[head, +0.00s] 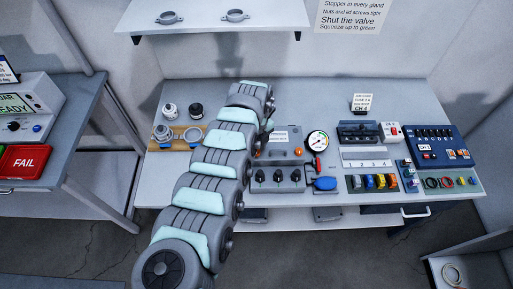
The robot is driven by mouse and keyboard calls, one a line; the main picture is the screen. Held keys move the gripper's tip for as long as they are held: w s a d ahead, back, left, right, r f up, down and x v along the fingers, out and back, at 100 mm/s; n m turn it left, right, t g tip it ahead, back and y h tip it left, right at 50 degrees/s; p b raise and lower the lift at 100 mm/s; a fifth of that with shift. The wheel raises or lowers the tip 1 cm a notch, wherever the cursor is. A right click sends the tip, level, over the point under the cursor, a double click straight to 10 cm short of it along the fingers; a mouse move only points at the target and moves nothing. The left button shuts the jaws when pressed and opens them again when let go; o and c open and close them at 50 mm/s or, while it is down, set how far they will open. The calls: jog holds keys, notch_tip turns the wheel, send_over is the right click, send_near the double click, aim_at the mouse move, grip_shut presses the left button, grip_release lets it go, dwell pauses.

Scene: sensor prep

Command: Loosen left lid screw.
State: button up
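A grey box (284,158) stands near the middle of the bench, with a white label on top, an orange part at its right and several dark fittings along its front. My arm crosses in front of its left side, so part of the box is hidden. The left lid screw cannot be made out; it is too small or hidden behind my arm. The end of my arm bends down just beyond the box's upper left. My gripper (267,127) is mostly hidden there by my own arm links, and its fingers cannot be made out.
A wooden holder (180,144) with fittings is left of my arm. A dark blue switch panel (437,145) and a parts tray (372,184) crowd the right. Bare bench (300,95) lies behind.

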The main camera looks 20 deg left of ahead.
grip_shut()
dwell(0.3)
